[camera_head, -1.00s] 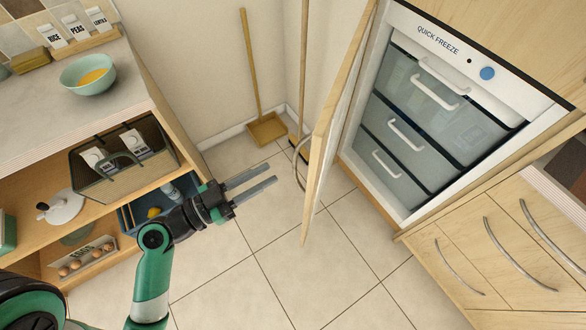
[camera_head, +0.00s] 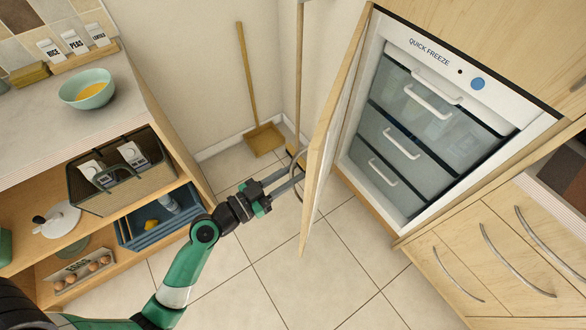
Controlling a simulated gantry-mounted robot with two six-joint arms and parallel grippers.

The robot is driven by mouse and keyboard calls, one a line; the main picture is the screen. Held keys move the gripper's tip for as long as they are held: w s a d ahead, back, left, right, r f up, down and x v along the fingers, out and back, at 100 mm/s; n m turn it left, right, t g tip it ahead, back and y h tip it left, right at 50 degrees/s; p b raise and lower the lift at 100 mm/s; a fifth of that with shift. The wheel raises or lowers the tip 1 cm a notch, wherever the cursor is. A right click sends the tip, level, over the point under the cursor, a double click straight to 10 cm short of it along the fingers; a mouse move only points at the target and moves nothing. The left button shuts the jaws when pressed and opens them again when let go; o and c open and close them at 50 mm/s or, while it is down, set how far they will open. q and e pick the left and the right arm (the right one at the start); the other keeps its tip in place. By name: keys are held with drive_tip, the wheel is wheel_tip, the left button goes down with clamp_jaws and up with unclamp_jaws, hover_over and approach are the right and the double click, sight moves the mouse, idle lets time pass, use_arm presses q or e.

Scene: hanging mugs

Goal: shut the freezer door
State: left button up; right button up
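The freezer door (camera_head: 322,150) is a pale wooden panel that stands wide open, seen nearly edge-on, left of the freezer (camera_head: 440,130). Its curved metal handle (camera_head: 293,163) is on the door's left face. My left gripper (camera_head: 290,180) is at the handle, with its two fingers pointing right toward the door. The fingers are apart, and their tips overlap the handle in the picture. I cannot tell whether they touch it. The freezer's drawers, with white handles, appear pushed in. My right gripper is not in view.
A counter (camera_head: 110,120) with a teal bowl (camera_head: 87,88) and open shelves stands at the left. Wooden drawers (camera_head: 480,265) are at the lower right. The tiled floor between is clear.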

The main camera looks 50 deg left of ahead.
use_arm(q)
drive_tip(key=shift+w, duration=0.4)
clamp_jaws()
idle(1.2)
